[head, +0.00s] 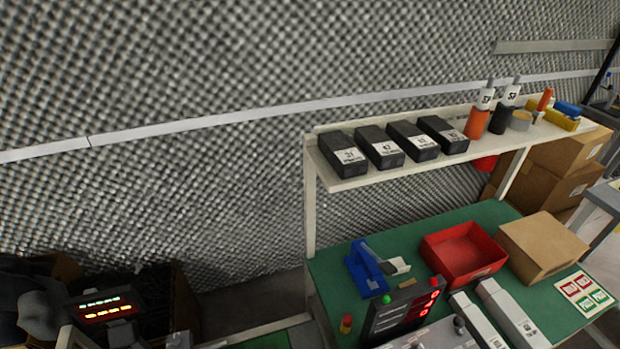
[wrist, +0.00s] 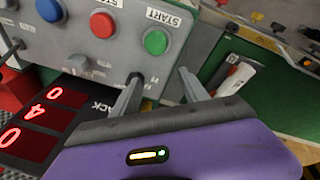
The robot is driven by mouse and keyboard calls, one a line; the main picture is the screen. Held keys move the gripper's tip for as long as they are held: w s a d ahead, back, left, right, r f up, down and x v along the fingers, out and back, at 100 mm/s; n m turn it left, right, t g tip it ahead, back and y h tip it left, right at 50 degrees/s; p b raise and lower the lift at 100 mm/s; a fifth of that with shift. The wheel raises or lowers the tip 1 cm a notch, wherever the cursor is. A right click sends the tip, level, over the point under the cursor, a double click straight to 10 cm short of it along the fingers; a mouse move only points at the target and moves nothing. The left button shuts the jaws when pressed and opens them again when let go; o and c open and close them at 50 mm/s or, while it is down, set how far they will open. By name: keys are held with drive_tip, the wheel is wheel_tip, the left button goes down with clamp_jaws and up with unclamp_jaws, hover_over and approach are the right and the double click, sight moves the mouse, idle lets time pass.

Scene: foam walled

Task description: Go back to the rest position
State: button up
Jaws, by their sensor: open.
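My gripper (wrist: 160,74) shows in the wrist view, open, with its two grey fingers apart and nothing seen between them. Its purple body fills the bottom of that view. The fingers are in front of a grey control panel (wrist: 118,48); I cannot tell whether they touch it. A black display (wrist: 45,118) with red digits is at the left. I cannot make out my gripper in the head view.
In the head view, a green-topped bench (head: 333,276) holds a red bin (head: 465,254), a cardboard box (head: 541,246) and a blue tool (head: 366,268). A white shelf (head: 345,183) above bears several black boxes (head: 385,147). A foam wall (head: 200,65) stands behind.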

drive_tip(key=s+r+m+t+b, duration=0.1)
drive_tip(key=s+r+m+t, duration=0.2)
drive_tip(key=s, duration=0.3)
drive_tip(key=s+r+m+t, duration=0.2)
drive_tip(key=s+t, duration=0.1)
drive_tip(key=s, duration=0.4)
drive_tip(key=s+d+r+m+t+b, duration=0.1)
drive_tip(key=s+r+m+t, duration=0.1)
drive_tip(key=r, duration=0.8)
drive_tip(key=s+d+r+m+t, duration=0.1)
drive_tip(key=s+r+m+t, duration=0.1)
drive_tip(key=s+r, duration=0.5)
wheel_tip(320, 180, up, 4)
drive_tip(key=shift+r+m+t+h+b, duration=0.3)
drive_tip(key=shift+m+t+b, duration=0.1)
drive_tip(key=shift+t, duration=0.5)
drive_tip(key=shift+s+d, duration=0.1)
